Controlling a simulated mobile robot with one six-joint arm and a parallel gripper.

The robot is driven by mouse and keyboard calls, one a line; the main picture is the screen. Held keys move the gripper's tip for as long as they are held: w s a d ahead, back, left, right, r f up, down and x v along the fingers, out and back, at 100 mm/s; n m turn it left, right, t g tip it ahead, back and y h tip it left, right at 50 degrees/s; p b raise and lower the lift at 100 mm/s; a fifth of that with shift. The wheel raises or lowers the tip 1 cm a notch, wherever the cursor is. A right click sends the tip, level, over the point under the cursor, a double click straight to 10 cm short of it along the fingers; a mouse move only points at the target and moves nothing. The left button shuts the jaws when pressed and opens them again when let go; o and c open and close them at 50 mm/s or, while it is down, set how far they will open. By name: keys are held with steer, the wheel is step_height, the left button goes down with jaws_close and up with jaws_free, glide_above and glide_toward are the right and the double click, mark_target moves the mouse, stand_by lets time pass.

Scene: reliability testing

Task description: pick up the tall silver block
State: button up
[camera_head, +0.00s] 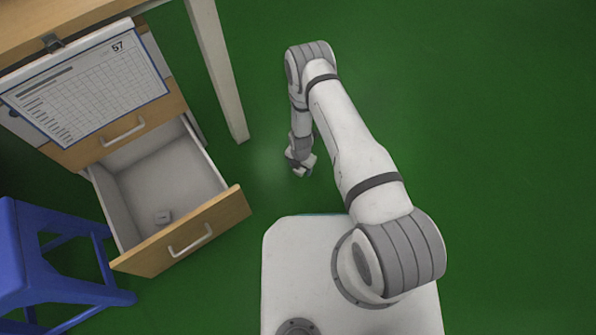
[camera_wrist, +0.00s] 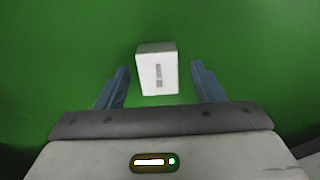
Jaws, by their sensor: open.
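My gripper is open and not touching the block in this view. In the head view my gripper (camera_head: 301,168) points down over the floor, right of the open drawer. I cannot make out the block there apart from the gripper. How tall the block is, and its height relative to the fingertips, is hard to tell.
A table leg (camera_head: 219,75) stands behind and left of my gripper. A blue stool (camera_head: 45,275) is at lower left. A sheet with a grid (camera_head: 88,83) hangs on the cabinet. The floor to the right is clear.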

steer(key=shift+f, duration=0.4)
steer(key=shift+r, duration=0.1)
steer(key=shift+c, duration=0.5)
steer(key=c, duration=1)
